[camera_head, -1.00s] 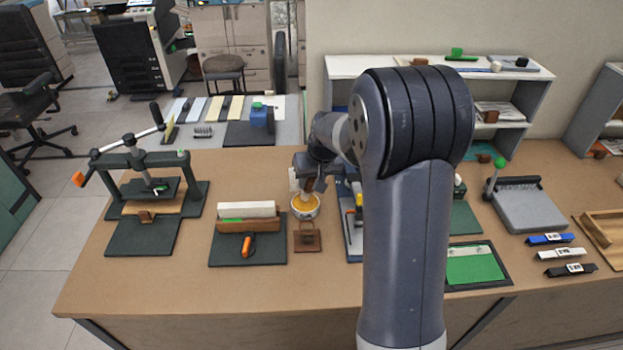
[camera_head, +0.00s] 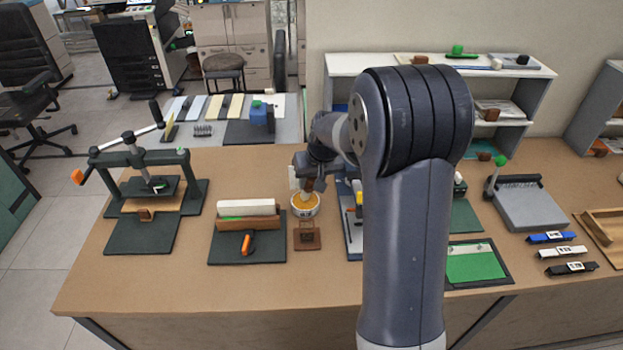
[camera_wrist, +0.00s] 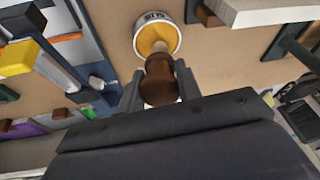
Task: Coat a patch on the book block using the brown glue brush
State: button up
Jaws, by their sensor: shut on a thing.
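My gripper (camera_head: 309,184) is shut on the brown handle of the glue brush (camera_wrist: 159,78), seen close in the wrist view. The brush points down at a white pot (camera_head: 306,211) of yellow glue, which also shows in the wrist view (camera_wrist: 157,15). Its pale tip is over or in the glue; I cannot tell how deep. The book block (camera_head: 247,207), white, lies held along a brown wooden clamp on a dark green base left of the pot. Its near edge shows at the upper right in the wrist view (camera_wrist: 270,12).
A brown stand (camera_head: 307,241) sits just in front of the pot. An orange-handled tool (camera_head: 247,243) is at the clamp's front. A dark green press (camera_head: 150,190) stands at the left. My arm hides part of a blue-grey tray right of the pot.

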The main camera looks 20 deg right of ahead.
jog(key=shift+f+b, duration=0.4)
jog(key=shift+f, duration=0.1)
dwell(1.2)
jog(key=shift+r, duration=0.15)
jog(key=shift+r+p, duration=2.45)
jog(key=shift+r, duration=1)
